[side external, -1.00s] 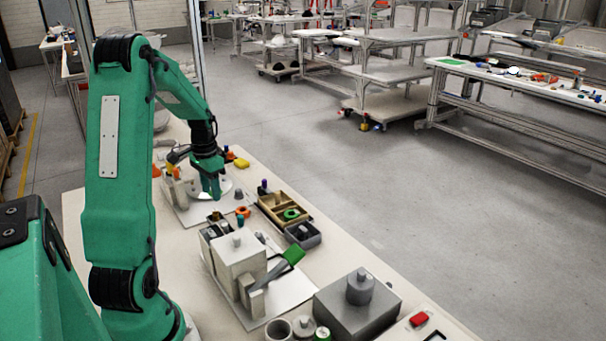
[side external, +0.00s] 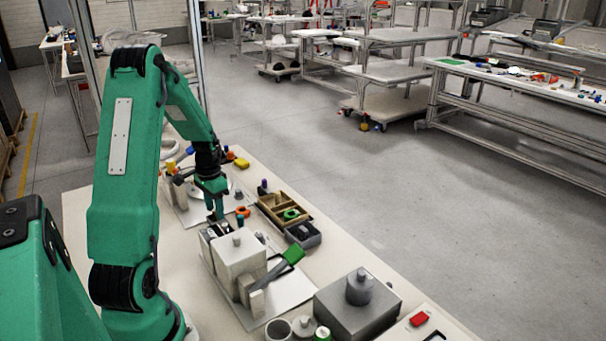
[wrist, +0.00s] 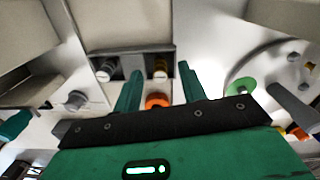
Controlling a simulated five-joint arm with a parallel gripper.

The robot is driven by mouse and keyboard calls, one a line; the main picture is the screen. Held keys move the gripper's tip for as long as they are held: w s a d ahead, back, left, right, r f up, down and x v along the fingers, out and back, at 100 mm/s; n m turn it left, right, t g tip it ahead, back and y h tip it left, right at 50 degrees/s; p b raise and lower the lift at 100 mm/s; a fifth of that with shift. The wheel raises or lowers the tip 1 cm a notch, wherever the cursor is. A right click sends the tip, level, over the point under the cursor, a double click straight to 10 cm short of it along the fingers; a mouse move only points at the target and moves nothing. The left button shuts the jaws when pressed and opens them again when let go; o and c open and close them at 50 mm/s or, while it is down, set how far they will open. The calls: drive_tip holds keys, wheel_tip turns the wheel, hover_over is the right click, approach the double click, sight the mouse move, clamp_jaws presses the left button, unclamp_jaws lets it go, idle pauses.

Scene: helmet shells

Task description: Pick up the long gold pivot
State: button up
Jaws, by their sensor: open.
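A gold piece, apparently the long gold pivot (wrist: 160,66), shows in the wrist view inside a dark-walled compartment of a small tray (wrist: 130,54). Its full length is hidden. My gripper (wrist: 160,72) is open, and in this view its two teal fingers frame the gold piece, one on each side. I cannot tell the height of the fingertips above it. In the side view my gripper (side external: 215,217) points down over the far end of the small tray, and the gold piece cannot be made out there.
An orange ring (wrist: 157,101) lies by the tray, and shows in the side view (side external: 243,211). A wooden box (side external: 268,205) holds a green ring (side external: 291,214). A grey bin (side external: 316,239) stands beside it. A tall pale block (side external: 238,257) stands close to the tray.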

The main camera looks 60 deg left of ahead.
idle(0.4)
clamp_jaws()
drive_tip(key=shift+r, duration=0.15)
drive_tip(key=shift+r, duration=0.55)
drive_tip(key=r, duration=0.3)
drive_tip(key=shift+w+d+r, duration=0.1)
drive_tip(key=shift+w+d, duration=0.05)
drive_tip(key=shift+d, duration=0.2)
drive_tip(key=w+d+r, duration=0.3)
drive_tip(key=d+r, duration=0.3)
drive_tip(key=d, duration=0.4)
drive_tip(key=shift+w+r, duration=0.2)
drive_tip(key=shift+w, duration=0.2)
drive_tip(key=shift+d, duration=0.1)
